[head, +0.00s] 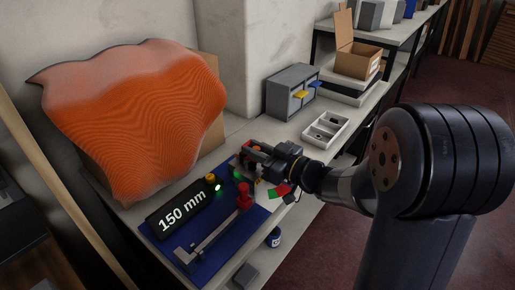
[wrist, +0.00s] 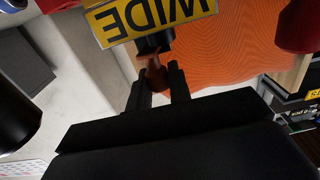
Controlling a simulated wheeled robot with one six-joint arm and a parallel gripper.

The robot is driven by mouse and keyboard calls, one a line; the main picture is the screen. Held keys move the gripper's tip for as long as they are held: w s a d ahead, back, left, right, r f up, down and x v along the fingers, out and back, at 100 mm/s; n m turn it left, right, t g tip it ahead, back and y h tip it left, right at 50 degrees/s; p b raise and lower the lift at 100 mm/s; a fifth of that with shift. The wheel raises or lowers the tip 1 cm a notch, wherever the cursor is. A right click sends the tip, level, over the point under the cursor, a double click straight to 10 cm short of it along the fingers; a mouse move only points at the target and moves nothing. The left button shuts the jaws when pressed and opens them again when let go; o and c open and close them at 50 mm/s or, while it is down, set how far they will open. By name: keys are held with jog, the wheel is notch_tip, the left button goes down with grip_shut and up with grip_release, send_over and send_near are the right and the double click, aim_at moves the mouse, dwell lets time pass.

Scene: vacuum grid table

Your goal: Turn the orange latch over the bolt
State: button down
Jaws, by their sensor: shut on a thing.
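My gripper (head: 249,158) is at the far right end of the blue mat (head: 222,258), next to the fixture there. In the wrist view its two dark fingers (wrist: 158,90) are shut on a small orange-brown piece (wrist: 156,77), which may be the orange latch. A black part (wrist: 154,42) stands just beyond that piece, under a yellow plate marked WIDE (wrist: 150,14). In the head view my gripper hides most of the held piece. I cannot make out the bolt or whether the latch lies over it.
A black block marked 150 mm (head: 181,208) and a grey bar (head: 212,239) with a red post (head: 244,196) stand on the mat. A large orange rippled panel (head: 130,115) stands behind. A white tray (head: 326,129) and grey drawer box (head: 291,92) are farther back.

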jog(key=shift+s+a+f+m+t+h+b, duration=0.15)
jog(key=shift+s+m+t+h+b, duration=0.15)
jog(key=shift+m+t+h+b, duration=0.25)
jog(key=shift+s+a+m+t+h+b, duration=0.15)
jog(key=shift+s+m+t+h+b, duration=0.15)
jog(key=shift+m+t+h, duration=0.35)
jog(key=shift+s+a+m+t+h+b, duration=0.1)
jog(key=shift+m+t+h+b, duration=0.3)
jog(key=shift+t+h+b, duration=0.15)
jog(key=c, duration=1.3)
grip_release()
jog(key=shift+c, duration=0.2)
jog(key=p+v, duration=0.1)
jog(key=v, duration=0.9)
jog(key=shift+s+p, duration=0.35)
jog(key=shift+p, duration=0.05)
